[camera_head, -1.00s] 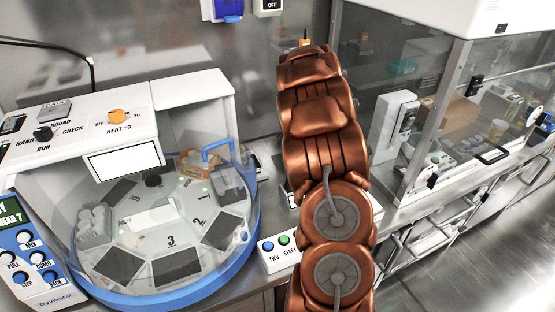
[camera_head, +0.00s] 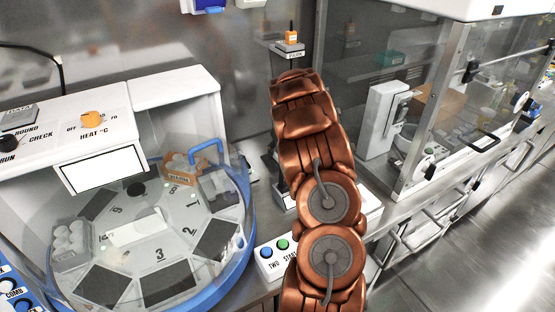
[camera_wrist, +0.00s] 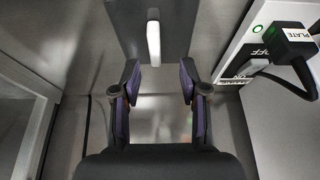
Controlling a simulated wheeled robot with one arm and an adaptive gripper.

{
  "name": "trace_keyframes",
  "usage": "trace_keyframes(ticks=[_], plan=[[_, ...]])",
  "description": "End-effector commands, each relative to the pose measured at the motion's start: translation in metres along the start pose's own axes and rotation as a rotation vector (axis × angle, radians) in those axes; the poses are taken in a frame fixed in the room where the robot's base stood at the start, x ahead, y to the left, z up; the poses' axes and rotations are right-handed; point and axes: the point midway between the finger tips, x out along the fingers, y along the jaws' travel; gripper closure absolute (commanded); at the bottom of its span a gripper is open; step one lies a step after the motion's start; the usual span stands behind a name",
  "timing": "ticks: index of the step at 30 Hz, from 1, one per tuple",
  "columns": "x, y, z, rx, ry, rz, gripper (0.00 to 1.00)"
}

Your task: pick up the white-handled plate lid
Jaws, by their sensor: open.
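In the wrist view, a dark grey flat panel with an upright white handle (camera_wrist: 153,38) on it shows at the top centre; it looks like the plate lid (camera_wrist: 122,25). My gripper (camera_wrist: 158,76) is open, with its two dark, purple-padded fingers apart. The handle lies just beyond the fingertips in the picture, roughly in line with the gap between them. No contact shows, and the depth between them is hard to tell. In the head view, my copper arm covers the gripper, and I cannot make out the lid there.
A white device with a black plug labelled PLATE (camera_wrist: 285,47) stands close on the right in the wrist view. In the head view, a round blue-rimmed machine (camera_head: 225,280) is left of my arm, a button box (camera_head: 270,268) beside it, and a glass-fronted cabinet (camera_head: 425,120) right.

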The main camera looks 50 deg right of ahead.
Motion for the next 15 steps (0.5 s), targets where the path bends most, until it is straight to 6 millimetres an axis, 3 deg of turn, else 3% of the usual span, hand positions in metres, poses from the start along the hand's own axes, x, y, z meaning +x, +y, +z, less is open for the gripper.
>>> trace_keyframes(ticks=[15], plan=[[0.041, 0.007, 0.001, 0.002, 0.000, -0.001, 0.56]])
